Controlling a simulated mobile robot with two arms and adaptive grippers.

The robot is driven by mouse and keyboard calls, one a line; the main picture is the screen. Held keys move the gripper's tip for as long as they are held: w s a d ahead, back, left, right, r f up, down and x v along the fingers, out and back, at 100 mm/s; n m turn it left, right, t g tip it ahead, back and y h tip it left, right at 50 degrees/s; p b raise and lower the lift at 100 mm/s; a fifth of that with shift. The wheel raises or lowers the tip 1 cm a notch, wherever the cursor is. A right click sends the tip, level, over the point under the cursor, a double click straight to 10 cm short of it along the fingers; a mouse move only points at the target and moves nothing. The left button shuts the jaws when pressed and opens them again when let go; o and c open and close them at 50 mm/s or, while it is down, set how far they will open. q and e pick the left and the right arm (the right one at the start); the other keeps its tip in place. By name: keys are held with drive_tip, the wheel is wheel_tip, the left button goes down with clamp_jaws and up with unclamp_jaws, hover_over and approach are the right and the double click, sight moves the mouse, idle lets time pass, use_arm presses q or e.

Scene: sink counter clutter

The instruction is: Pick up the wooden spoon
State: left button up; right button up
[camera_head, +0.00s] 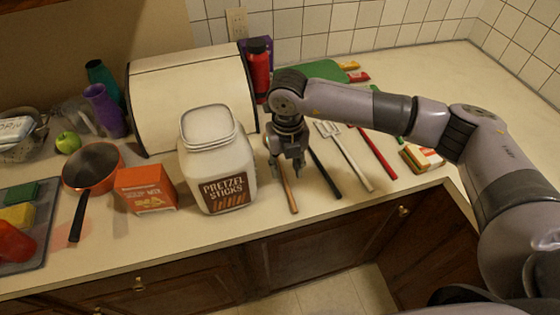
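A thin wooden handle, seemingly the wooden spoon (289,193), lies on the counter right of the pretzel jar and points toward the front edge. Its far end is hidden by my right gripper (286,167). The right gripper points down over that far part, its fingers apart on either side of the handle's line. I cannot tell whether they touch it. My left gripper is not in view.
The white pretzel sticks jar (229,190) stands close left of my gripper. A black-handled utensil (325,172), a white slotted turner (349,160) and a red-handled utensil (378,155) lie to the right. A bread box (165,95) and a red bottle (259,68) stand behind.

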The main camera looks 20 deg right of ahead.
sight(286, 182)
drive_tip(key=f, duration=0.1)
drive_tip(key=f+p, duration=0.1)
drive_tip(key=f, duration=0.1)
drive_tip(key=shift+s+f+p, duration=0.3)
drive_tip(key=shift+p, duration=0.05)
drive_tip(key=shift+w+f, duration=0.1)
drive_tip(key=shift+f, duration=0.3)
drive_tip(key=shift+c, duration=0.2)
clamp_jaws()
